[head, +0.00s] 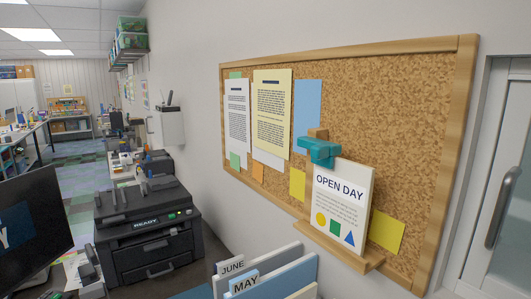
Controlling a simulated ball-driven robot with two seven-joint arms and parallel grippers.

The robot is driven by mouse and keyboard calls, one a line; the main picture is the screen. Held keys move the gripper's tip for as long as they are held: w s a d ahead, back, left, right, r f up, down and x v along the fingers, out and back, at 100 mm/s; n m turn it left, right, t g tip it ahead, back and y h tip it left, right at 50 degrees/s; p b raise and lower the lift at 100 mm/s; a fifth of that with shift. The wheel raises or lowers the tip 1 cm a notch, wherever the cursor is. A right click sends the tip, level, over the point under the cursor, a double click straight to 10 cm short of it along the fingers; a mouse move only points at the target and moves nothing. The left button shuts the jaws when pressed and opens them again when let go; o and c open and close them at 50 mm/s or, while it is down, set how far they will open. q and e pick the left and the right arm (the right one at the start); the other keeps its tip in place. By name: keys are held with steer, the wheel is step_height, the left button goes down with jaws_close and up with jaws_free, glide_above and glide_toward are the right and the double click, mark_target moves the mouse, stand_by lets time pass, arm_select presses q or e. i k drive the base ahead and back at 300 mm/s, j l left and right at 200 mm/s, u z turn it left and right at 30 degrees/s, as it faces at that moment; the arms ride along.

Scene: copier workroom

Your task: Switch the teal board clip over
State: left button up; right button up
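The teal board clip (319,151) sits on the cork board (405,110), right of the middle of the head view. A small tan block (318,133) shows directly above and behind it. Just below the clip is the OPEN DAY card (340,208), upright with its lower edge at a wooden ledge (342,256). The clip's lower end is close to the card's top left corner; I cannot tell whether it grips the card. Neither of my grippers is in view.
Papers and coloured notes, including a yellow sheet (271,113), are on the board's left half. Folders marked JUNE and MAY (262,278) stand below the board. A black printer (148,235) and monitor (32,235) are at left, a door handle (503,207) at right.

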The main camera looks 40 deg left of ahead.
mark_target(323, 152)
steer(key=j+u, duration=0.15)
steer(key=u, duration=0.85)
